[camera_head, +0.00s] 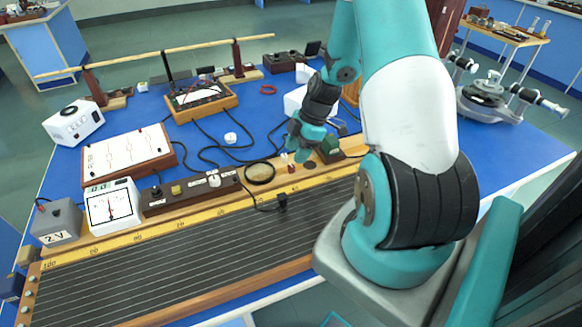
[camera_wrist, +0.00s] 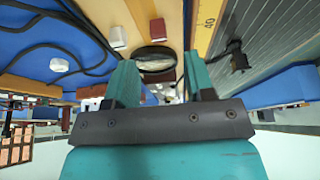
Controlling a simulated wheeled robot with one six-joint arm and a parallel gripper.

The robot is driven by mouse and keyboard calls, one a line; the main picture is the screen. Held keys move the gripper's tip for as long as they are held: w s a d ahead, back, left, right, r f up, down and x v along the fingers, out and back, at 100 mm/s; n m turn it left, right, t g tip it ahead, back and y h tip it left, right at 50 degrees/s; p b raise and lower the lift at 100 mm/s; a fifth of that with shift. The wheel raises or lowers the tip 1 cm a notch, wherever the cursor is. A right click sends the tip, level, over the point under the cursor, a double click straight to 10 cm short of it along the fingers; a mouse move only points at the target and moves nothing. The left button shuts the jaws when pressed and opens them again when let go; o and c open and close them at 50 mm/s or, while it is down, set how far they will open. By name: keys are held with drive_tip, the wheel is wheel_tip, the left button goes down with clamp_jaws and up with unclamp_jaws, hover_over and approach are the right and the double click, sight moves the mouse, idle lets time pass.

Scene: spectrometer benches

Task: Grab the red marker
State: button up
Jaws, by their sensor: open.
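A small dark red piece (camera_head: 291,168) stands on the wooden edge strip of the long ruled board, just below my gripper (camera_head: 297,150) in the head view. It is too small there for me to be sure it is the red marker. A small red-brown block (camera_wrist: 157,29) shows in the wrist view, ahead of my gripper (camera_wrist: 161,75) and beyond its fingertips. A small white piece (camera_wrist: 118,37) is beside it. My gripper is open, with nothing visible held between its two teal fingers.
A black-rimmed round lens (camera_head: 260,172) lies left of my gripper and also shows in the wrist view (camera_wrist: 155,56). The ruled board (camera_head: 185,255) spans the front. Black cables (camera_head: 205,150), a switch strip (camera_head: 190,190) and a white meter (camera_head: 113,207) crowd the left side.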

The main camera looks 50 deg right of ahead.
sight(291, 166)
drive_tip(key=p+x, duration=0.1)
drive_tip(key=x, duration=0.4)
drive_tip(key=shift+s+d+f+p, duration=0.1)
drive_tip(key=shift+d+p, duration=0.05)
drive_tip(key=shift+p, duration=0.2)
drive_tip(key=shift+c, duration=0.2)
clamp_jaws()
